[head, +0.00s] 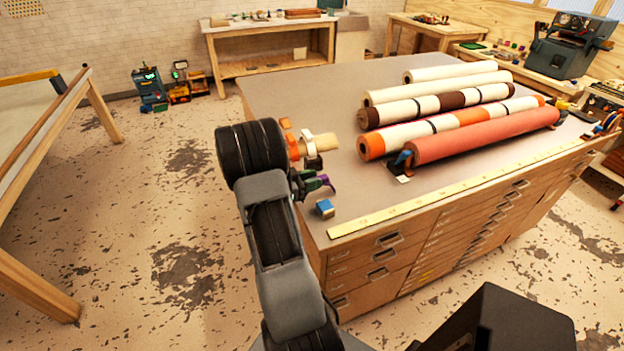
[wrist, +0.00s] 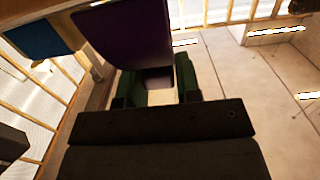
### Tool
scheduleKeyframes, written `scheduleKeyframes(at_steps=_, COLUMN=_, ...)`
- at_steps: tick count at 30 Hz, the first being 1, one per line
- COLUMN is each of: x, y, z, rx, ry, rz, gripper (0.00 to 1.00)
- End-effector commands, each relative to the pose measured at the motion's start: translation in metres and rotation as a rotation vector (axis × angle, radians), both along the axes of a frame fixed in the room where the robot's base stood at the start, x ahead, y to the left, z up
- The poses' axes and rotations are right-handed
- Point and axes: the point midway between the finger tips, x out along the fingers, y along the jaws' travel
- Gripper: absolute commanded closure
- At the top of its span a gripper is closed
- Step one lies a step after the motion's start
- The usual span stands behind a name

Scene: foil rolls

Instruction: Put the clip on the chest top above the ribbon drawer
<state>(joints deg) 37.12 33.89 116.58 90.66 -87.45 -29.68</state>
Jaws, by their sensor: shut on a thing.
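My gripper (head: 314,184) is shut on a purple piece, which looks like the clip (head: 329,181). It is over the near left part of the chest top (head: 365,205) in the head view; I cannot tell how high. In the wrist view the purple clip (wrist: 125,38) sticks out beyond my dark green fingers (wrist: 158,82), and its gripped part is mostly hidden. The chest's front has several drawers (head: 380,262) with metal pulls. The labels are too small to read, so I cannot tell which is the ribbon drawer.
Long rolls (head: 485,134) cover the right side. A yellow ruler (head: 450,182) lies along the front edge.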

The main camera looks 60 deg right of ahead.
Motion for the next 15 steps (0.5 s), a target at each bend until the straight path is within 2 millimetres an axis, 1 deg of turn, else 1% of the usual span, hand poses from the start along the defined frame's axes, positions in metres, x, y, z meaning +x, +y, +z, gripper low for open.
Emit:
scheduleKeyframes(at_steps=8, x=-0.0001, y=-0.0001, z=-0.0014, rx=-0.001, ry=-0.001, rz=0.0, gripper=0.92)
scheduleKeyframes(at_steps=13, x=-0.0001, y=-0.0002, z=-0.0062, rx=0.0, ry=0.0, rz=0.0, gripper=0.92)
scheduleKeyframes(at_steps=14, x=-0.0001, y=-0.0001, z=-0.0049, rx=-0.001, ry=-0.001, rz=0.0, gripper=0.66)
scheduleKeyframes(at_steps=15, x=-0.0001, y=-0.0001, z=-0.0046, rx=-0.001, ry=-0.001, rz=0.0, gripper=0.62)
